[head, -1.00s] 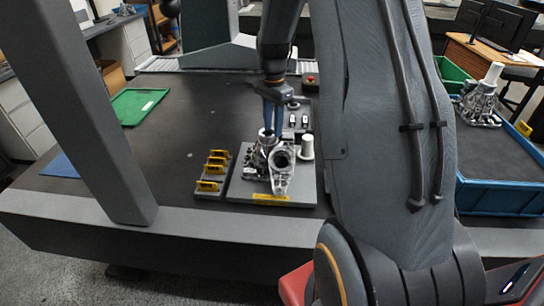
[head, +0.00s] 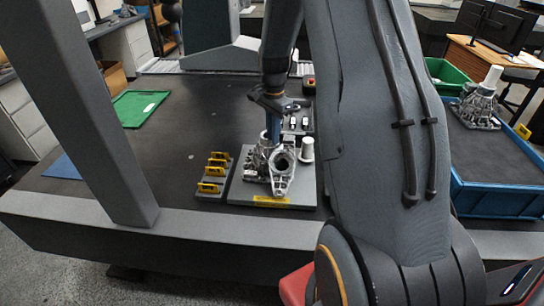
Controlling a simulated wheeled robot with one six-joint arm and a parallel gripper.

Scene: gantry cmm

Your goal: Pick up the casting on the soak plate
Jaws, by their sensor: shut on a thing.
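The casting (head: 283,170) is a silvery metal part with a round bore, on the grey soak plate (head: 240,194) with a yellow label at its front edge. My gripper (head: 272,135) points down from above with its blue fingers at the back of the casting. The fingers are shut on the casting's upper part; the exact contact is partly hidden. The casting looks upright and still at the plate, and I cannot tell whether it is clear of the surface.
A green tray (head: 139,107) lies at the back left.

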